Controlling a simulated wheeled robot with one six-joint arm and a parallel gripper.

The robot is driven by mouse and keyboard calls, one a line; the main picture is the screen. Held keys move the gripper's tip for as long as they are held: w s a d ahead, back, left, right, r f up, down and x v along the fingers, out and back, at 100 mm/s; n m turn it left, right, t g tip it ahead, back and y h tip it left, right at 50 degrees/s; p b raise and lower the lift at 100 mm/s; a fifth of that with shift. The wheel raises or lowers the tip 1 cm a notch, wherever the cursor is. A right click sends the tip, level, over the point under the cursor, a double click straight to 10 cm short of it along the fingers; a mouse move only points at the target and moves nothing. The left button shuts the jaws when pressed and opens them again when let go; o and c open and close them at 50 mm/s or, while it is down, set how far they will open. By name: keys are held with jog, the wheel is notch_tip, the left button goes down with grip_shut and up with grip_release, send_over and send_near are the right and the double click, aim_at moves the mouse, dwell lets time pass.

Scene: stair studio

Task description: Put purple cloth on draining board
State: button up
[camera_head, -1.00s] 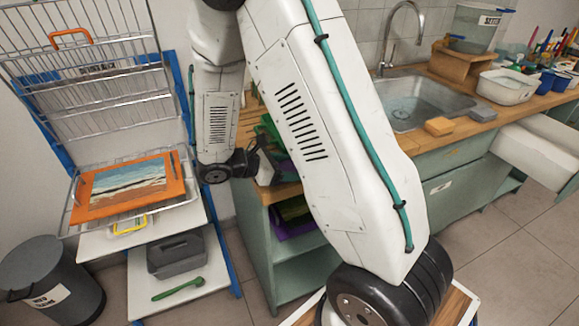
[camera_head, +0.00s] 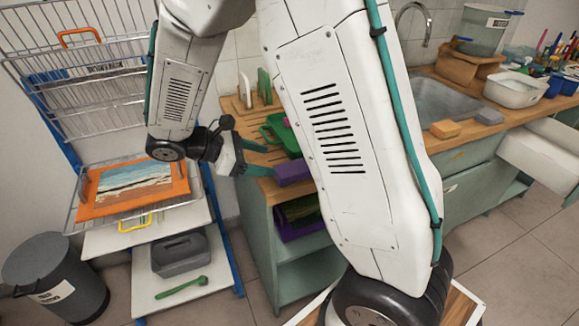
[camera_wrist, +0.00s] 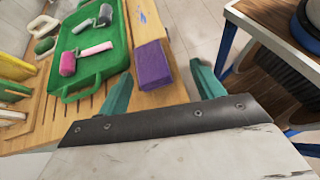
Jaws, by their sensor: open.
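The purple cloth (camera_head: 292,172) is a folded block lying on the wooden counter near its front edge. In the wrist view the cloth (camera_wrist: 152,66) lies ahead of and between my teal fingers, right of the green tray. My gripper (camera_head: 269,161) is open and empty at the counter's left edge, left of the cloth; the wrist view shows both fingers of my gripper (camera_wrist: 160,80) apart. The slatted wood I take for the draining board (camera_wrist: 88,108) shows left of the cloth, partly under the green tray. My arm hides part of the counter.
A green tray (camera_wrist: 97,74) with paint rollers lies beside the cloth. Upright boards (camera_head: 264,86) stand behind it. A wire drying rack (camera_head: 80,220) with an orange-framed painting stands left. The sink (camera_head: 440,105) is right, beyond my arm. A purple tray (camera_head: 300,230) sits below the counter.

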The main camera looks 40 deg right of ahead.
jog(key=s+a+r+m+t+y, duration=0.2)
jog(key=s+r+m+y, duration=0.3)
jog(key=s, duration=0.5)
jog(key=s+a+r+m+t+y, duration=0.2)
jog(key=s+r+m+y, duration=0.4)
jog(key=s, duration=0.4)
jog(key=shift+r+m+t, duration=0.4)
jog(key=shift+m+t, duration=0.4)
jog(key=shift+m, duration=0.1)
jog(key=shift+s+a, duration=0.1)
